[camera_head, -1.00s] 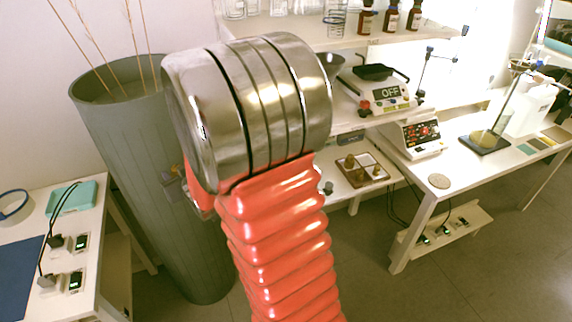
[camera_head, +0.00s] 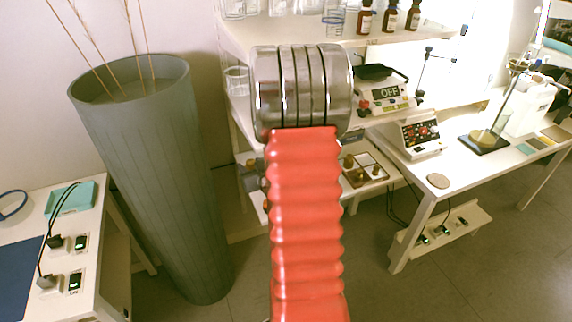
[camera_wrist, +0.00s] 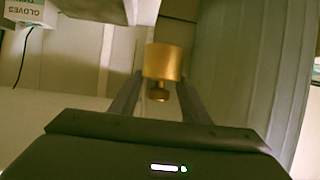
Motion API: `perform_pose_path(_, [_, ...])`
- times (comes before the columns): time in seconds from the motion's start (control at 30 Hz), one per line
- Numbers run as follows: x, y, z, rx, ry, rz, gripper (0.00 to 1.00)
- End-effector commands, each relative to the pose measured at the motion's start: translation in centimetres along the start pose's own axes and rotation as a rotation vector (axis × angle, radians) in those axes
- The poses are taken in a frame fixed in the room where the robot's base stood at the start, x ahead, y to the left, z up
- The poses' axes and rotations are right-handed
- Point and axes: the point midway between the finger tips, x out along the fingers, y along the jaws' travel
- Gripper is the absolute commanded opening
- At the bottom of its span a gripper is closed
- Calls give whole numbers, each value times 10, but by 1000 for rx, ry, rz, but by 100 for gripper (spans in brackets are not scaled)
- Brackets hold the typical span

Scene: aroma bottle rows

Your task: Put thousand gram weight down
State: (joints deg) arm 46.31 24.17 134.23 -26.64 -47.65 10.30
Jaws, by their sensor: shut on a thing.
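A brass cylindrical weight with a small knob (camera_wrist: 162,62) sits between the two fingers of my gripper (camera_wrist: 160,82) in the wrist view, and the gripper is shut on it. The weight looks clear of any surface there. In the head view my red-sleeved arm hides the gripper and the held weight almost wholly. A tray (camera_head: 379,181) with several brass weights (camera_head: 350,162) stands on the low white table, just right of my arm. The arm covers part of the view beside the tray.
A tall grey bin (camera_head: 150,180) with thin sticks stands left of my arm. Shelves with glassware and brown bottles (camera_head: 388,17) rise behind. A hotplate reading OFF (camera_head: 388,95) and a control device (camera_head: 418,137) stand right. A round disc (camera_head: 437,181) lies on the right table.

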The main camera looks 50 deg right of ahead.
Motion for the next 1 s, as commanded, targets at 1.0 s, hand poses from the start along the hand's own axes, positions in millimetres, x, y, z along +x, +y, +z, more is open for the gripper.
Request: perform_pose_path(1.0, [-42,160,78,35,6,89,0])
